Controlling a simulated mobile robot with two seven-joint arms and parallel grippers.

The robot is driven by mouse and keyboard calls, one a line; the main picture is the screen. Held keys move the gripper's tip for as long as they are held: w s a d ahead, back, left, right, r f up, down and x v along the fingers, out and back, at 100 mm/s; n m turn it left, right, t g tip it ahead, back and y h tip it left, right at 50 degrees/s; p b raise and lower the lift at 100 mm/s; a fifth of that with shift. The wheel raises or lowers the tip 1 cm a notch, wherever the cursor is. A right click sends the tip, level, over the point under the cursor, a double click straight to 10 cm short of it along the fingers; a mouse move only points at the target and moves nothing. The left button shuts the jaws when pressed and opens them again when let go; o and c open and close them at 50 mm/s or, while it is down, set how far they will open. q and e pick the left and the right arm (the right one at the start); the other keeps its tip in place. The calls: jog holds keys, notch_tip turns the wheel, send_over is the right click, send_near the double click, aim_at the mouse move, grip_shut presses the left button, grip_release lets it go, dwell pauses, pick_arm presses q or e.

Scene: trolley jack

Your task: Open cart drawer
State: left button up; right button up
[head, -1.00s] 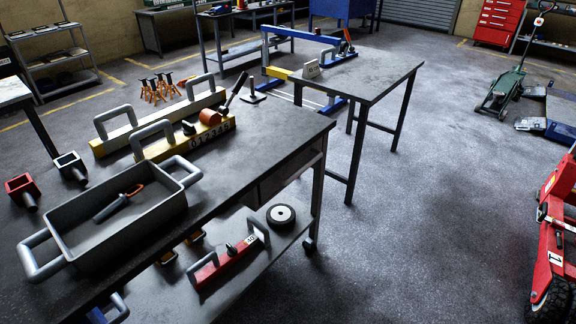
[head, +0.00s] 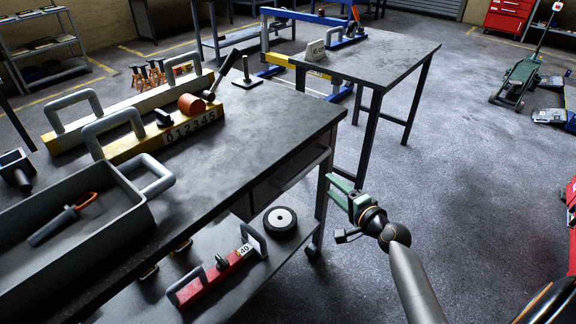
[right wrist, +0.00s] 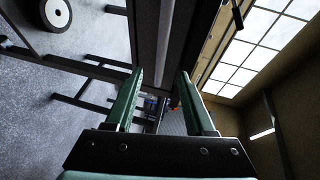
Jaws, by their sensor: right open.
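The dark cart (head: 235,135) stands at the left in the head view, tools on its top. Its drawer (head: 275,180) shows as a dark panel under the top's right end and looks shut. In the right wrist view, the open fingers (right wrist: 160,85) frame a dark part of the cart and a pale strip. Contact cannot be told. My left gripper is not in view.
A grey tray (head: 140,215), a yellow bar (head: 165,148) and an orange-headed mallet (head: 190,104) are on the cart top. A red bar (head: 215,275) and a wheel (head: 281,222) lie on the lower shelf. A second table (head: 385,62) stands behind.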

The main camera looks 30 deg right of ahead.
aim_at(312, 169)
jog(key=w, duration=0.3)
jog(key=w+f+b, duration=0.1)
jog(key=w, duration=0.3)
jog(key=w+b, duration=0.1)
jog(key=w, duration=0.2)
jog(key=shift+w+f, duration=0.4)
jog(key=shift+w+f+b, duration=0.1)
jog(key=shift+w+b, duration=0.25)
jog(key=shift+w, duration=0.5)
jog(key=shift+c, duration=0.3)
grip_shut()
